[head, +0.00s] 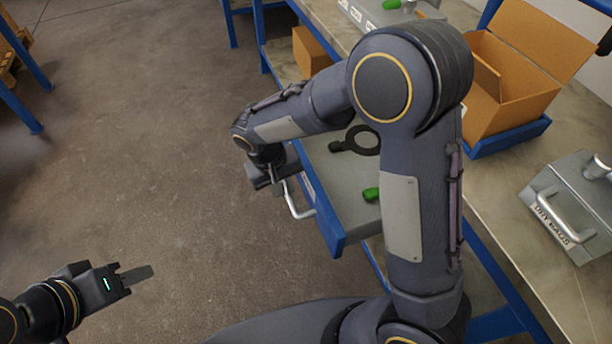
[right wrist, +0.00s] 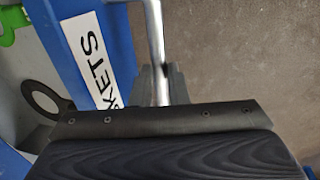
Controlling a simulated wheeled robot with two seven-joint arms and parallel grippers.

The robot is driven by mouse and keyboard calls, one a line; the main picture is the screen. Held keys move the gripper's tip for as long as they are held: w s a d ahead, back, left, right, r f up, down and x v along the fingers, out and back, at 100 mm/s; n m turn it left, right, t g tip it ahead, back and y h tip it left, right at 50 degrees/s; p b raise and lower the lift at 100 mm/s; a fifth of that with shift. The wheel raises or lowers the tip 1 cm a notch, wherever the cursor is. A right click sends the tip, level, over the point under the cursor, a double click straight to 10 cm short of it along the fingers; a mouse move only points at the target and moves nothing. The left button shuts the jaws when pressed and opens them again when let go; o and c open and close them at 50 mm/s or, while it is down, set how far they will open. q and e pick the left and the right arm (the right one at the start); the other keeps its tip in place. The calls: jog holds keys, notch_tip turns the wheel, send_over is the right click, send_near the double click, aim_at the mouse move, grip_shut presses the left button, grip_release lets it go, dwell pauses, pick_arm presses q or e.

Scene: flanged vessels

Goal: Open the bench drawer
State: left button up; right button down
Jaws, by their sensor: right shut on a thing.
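The bench drawer (head: 335,232) stands pulled out from under the bench, with its grey inside showing. Its blue front also shows in the right wrist view (right wrist: 105,45), with a white label (right wrist: 92,58) whose visible letters end in "KETS". A silver bar handle (head: 298,204) sticks out from the front. My right gripper (head: 277,186) is shut on this handle (right wrist: 155,40), and the bar runs between its fingers in the right wrist view. My right arm hides part of the drawer. My left gripper (head: 136,274) is away over the floor at lower left, seen side-on, holding nothing visible.
A black ring-shaped piece (head: 360,141) and a green item (head: 371,194) lie in the drawer. On the bench (head: 500,205) are an open cardboard box (head: 515,70) and a grey lidded box labelled "DRY RAGS" (head: 565,208). The floor (head: 150,150) left of the drawer is clear.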

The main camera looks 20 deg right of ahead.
jog(key=shift+a, duration=1.2)
jog(key=c, duration=1.4)
grip_release()
notch_tip(320, 180, up, 8)
jog(key=a+p, duration=0.1)
jog(key=shift+s+a+f, duration=0.15)
jog(key=shift+a, duration=0.1)
